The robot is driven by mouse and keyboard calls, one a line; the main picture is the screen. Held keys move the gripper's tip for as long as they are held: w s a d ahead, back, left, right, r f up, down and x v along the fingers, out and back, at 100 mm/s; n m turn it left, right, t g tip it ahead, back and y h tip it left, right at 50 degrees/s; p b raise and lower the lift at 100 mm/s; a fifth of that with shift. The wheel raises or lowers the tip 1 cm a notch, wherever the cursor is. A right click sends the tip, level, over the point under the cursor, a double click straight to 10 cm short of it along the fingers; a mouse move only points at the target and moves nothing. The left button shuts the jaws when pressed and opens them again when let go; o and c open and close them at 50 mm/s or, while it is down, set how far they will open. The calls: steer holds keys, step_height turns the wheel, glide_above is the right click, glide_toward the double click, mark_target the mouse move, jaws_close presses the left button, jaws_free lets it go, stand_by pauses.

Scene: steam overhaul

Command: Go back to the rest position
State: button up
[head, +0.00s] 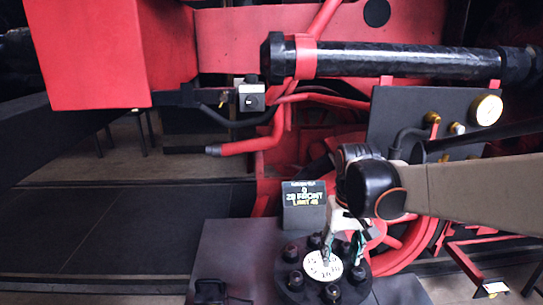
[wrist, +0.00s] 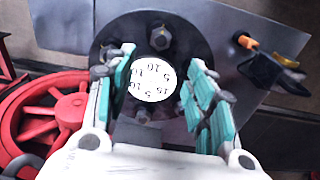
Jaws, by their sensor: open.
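My gripper (wrist: 160,98) is open in the wrist view, with its teal-padded fingers spread on either side of a white numbered dial (wrist: 153,79). Nothing is held between the fingers. In the head view my gripper (head: 342,250) points down over the same dial (head: 323,265), partly in front of it. The dial sits in the middle of a dark round flange (head: 298,292) ringed by several bolts. Whether the fingers touch the flange cannot be told. My arm reaches in from the right.
A small sign box with lit text (head: 304,207) stands behind the flange. A grey panel with a gauge (head: 486,110) is at the right. Red wheel spokes (wrist: 50,118) are at the left of the wrist view. A red block (head: 90,50) hangs upper left; dark floor (head: 120,230) lies open below.

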steer(key=s+r+t, duration=0.3)
steer(key=s+t, duration=0.3)
steer(key=s, duration=0.8)
steer(key=shift+s+t, duration=0.3)
steer(key=shift+s, duration=0.1)
